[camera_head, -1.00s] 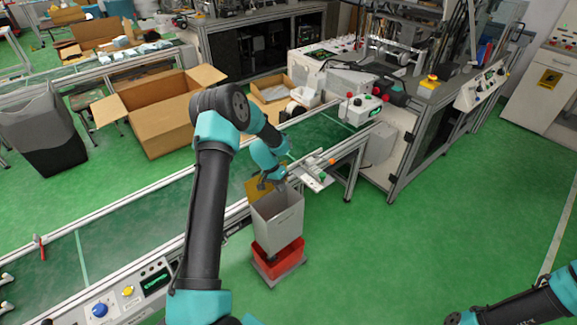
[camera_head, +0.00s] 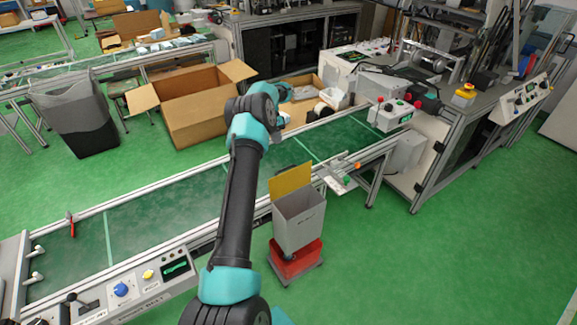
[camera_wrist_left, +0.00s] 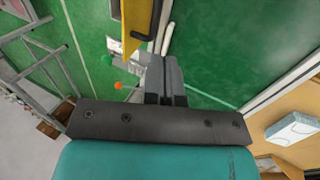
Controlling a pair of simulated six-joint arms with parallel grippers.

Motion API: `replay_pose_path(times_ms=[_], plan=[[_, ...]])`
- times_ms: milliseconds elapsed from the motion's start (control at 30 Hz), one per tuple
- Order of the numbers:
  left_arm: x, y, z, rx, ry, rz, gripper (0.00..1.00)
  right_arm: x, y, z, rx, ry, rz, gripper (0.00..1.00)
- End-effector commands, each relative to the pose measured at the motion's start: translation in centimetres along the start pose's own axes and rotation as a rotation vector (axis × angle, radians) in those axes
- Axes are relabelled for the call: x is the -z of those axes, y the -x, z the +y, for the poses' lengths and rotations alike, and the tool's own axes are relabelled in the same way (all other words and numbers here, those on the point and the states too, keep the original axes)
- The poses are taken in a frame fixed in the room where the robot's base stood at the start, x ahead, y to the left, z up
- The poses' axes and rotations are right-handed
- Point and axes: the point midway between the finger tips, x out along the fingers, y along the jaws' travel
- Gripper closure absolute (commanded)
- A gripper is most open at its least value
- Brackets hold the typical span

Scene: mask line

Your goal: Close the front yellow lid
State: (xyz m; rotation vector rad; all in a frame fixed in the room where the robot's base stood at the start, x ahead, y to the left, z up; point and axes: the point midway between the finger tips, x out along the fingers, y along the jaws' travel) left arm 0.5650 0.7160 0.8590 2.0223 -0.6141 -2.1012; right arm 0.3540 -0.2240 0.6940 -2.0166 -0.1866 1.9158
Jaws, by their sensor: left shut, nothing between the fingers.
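The yellow lid (camera_head: 291,180) stands open and roughly upright at the back edge of a pale grey box (camera_head: 298,220). In the left wrist view a yellow panel (camera_wrist_left: 138,25), apparently the lid seen edge-on, lies ahead and slightly left of the fingers. My left gripper (camera_wrist_left: 166,78) is shut and empty, close to that panel; I cannot tell whether they touch. In the head view my left arm reaches over the conveyor, beyond the lid, and its fingertips are hidden. My right gripper is out of view.
The box stands above a red bin (camera_head: 296,262) on the floor, beside the conveyor (camera_head: 165,215). A small bracket with coloured buttons (camera_head: 342,178) sits on the conveyor edge just right of the lid. An open cardboard box (camera_head: 200,108) is behind the belt. Floor to the right is clear.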

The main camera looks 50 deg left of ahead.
Motion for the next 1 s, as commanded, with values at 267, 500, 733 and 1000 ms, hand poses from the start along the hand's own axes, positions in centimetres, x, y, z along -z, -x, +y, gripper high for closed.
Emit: replay_pose_path(times_ms=[267,500,733,1000], plan=[[0.1,-0.2,0.1,-0.001,0.0,0.0,1.0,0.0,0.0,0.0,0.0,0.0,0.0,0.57],[0.1,-2.3,0.1,-0.003,0.0,-0.002,1.0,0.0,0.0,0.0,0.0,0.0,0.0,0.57],[0.1,-6.1,0.1,-0.003,0.0,-0.002,1.0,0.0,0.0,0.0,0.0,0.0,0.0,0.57],[0.1,-10.5,0.2,-0.002,0.0,-0.001,1.0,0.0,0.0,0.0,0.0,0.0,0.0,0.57]])
